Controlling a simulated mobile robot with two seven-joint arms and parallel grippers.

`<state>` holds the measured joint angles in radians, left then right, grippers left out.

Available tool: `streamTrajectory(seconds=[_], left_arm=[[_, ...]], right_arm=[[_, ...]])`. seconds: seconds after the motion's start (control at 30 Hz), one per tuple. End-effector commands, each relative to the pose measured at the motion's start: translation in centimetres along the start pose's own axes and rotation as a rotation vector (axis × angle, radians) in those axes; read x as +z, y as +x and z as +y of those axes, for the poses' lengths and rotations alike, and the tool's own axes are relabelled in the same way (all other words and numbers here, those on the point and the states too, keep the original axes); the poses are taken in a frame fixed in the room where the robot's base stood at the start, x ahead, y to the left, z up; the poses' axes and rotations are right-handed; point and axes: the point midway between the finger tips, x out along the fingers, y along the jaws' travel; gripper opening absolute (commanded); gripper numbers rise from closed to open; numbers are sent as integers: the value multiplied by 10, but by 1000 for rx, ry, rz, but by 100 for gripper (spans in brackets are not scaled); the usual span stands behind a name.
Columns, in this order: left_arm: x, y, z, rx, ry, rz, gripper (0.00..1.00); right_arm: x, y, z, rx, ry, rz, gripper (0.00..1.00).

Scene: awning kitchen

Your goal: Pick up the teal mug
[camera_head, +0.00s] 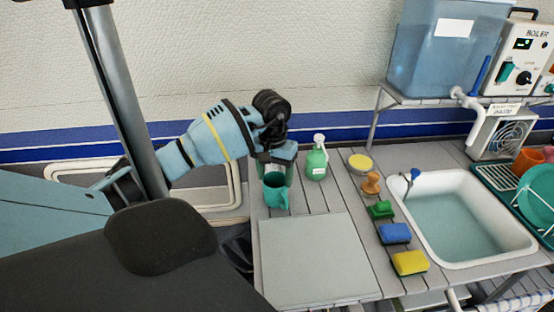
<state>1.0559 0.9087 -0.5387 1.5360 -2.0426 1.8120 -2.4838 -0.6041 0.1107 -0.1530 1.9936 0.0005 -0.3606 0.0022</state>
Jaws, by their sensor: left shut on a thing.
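The teal mug (276,198) is at the left end of the grey slatted counter, behind the pale board. My left gripper (275,172) comes down on it from above and behind, and is shut on it near the rim. The fingers and the gripper body hide part of the mug's far side. The mug looks upright; I cannot tell whether its base touches the counter. My right gripper is not in view.
A green soap bottle (316,163) stands just right of the mug. A pale board (314,258) lies in front. Several sponges and brushes, including a blue sponge (395,233), line the left side of the water-filled sink (522,243).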

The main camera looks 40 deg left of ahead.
Motion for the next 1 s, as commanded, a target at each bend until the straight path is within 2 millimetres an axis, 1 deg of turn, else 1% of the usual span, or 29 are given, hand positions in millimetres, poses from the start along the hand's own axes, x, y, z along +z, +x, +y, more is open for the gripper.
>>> streamTrajectory(seconds=[0.27, 0.47, 0.77, 0.9, 1.0], left_arm=[[0, -1, 0, 0, 0, 0, 26], [0, -6, 0, 0, 0, 1, 26], [-1, -26, 1, 1, -1, 4, 26], [-1, -40, 1, 2, 0, 4, 26], [10, -38, 8, 0, 2, 3, 26]], right_arm=[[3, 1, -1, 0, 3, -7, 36], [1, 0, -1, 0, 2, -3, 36], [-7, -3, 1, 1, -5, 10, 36], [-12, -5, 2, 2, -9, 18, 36], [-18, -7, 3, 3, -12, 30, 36]])
